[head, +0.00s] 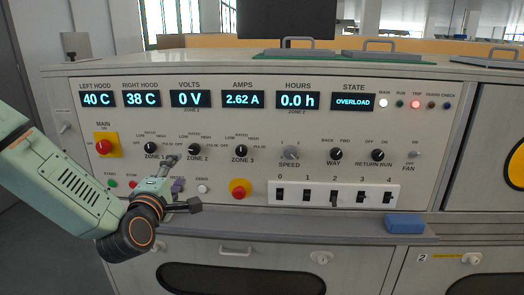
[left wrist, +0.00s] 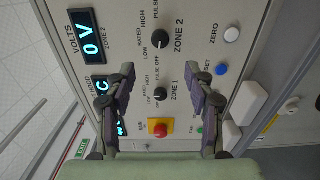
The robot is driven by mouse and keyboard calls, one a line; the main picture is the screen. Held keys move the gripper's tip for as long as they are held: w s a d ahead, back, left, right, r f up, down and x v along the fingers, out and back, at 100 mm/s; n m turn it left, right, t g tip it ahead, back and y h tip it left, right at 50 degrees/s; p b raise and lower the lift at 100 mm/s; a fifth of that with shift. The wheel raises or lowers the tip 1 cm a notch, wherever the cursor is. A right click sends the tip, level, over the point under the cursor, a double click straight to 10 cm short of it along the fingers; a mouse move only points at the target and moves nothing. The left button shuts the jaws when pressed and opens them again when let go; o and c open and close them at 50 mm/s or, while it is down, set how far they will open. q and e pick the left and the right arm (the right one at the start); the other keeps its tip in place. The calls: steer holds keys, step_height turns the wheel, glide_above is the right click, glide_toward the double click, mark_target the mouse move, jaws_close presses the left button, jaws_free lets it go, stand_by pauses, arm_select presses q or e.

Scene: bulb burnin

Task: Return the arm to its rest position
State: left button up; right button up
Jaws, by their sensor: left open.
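My left arm (head: 62,182) comes in from the left and reaches across the lower left of the control panel (head: 265,165). My left gripper (head: 182,183) is open and empty in front of the panel, below the zone 1 and zone 2 knobs. In the left wrist view its two fingers (left wrist: 160,80) stand wide apart, with the zone 1 knob (left wrist: 160,94) seen between them and the zone 2 knob (left wrist: 160,39) beyond. Whether the fingers touch the panel is unclear. The gripper hides part of the lower button row. My right gripper is not in view.
The state display (head: 353,102) reads OVERLOAD; the red trip lamp (head: 416,104) looks lit. The red main switch (head: 104,147) is near my forearm. A red emergency knob (head: 240,189) is right of my gripper. A blue block (head: 404,223) lies on the ledge.

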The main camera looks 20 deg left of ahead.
arm_select(q)
steer(key=s+d+f+m+g+h, duration=0.1)
steer(key=s+d+f+m+g, duration=0.3)
steer(key=f, duration=0.3)
steer(key=s+d+f+m+g+h, duration=0.2)
steer(key=s+d+f+m, duration=0.2)
steer(key=f+m, duration=0.3)
steer(key=s+d+f+m+g+h, duration=0.1)
steer(key=s+d+f+m+g, duration=0.3)
steer(key=f, duration=0.4)
steer(key=s+d+f+m+g, duration=0.2)
steer(key=s+f, duration=0.4)
steer(key=s, duration=0.6)
steer(key=s+d+f+m+g, duration=0.1)
steer(key=s+f+m+g, duration=0.2)
steer(key=s, duration=1)
step_height(320, 180, down, 4)
steer(key=g, duration=0.2)
steer(key=shift+d+g, duration=0.3)
steer(key=shift+d, duration=0.05)
steer(key=shift+r, duration=0.1)
